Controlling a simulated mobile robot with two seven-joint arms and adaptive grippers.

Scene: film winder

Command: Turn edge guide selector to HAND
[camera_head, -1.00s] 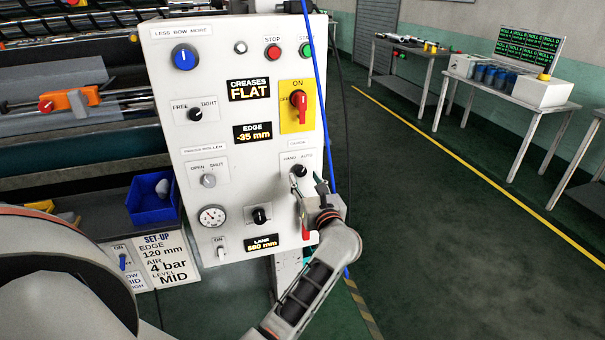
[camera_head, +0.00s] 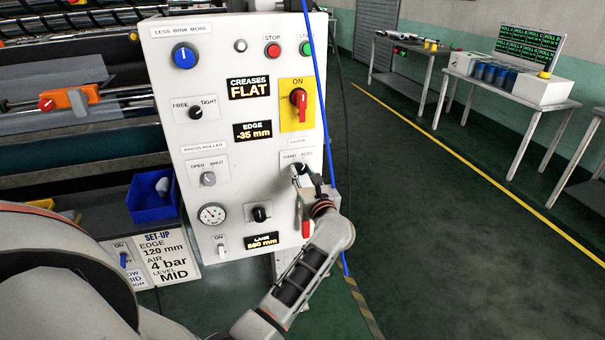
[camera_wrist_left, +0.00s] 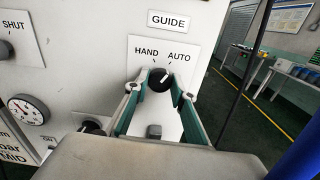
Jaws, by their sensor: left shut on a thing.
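The edge guide selector is a small black knob (camera_head: 297,168) at the lower right of the white panel, under the HAND and AUTO labels. In the left wrist view the knob (camera_wrist_left: 159,81) shows a white pointer mark tilted up and right, toward AUTO. My left gripper (camera_head: 302,178) is at the knob, its arm reaching up from below. In the left wrist view the green-lined fingers of this gripper (camera_wrist_left: 158,88) stand on either side of the knob, shut on it. The finger contact itself is partly hidden. My right gripper is not in view.
The panel (camera_head: 225,120) carries other controls, including a red switch on a yellow plate (camera_head: 298,102) above and a black knob (camera_head: 259,214) to the lower left. A blue cable (camera_head: 321,100) hangs down the panel's right edge. Open floor lies to the right.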

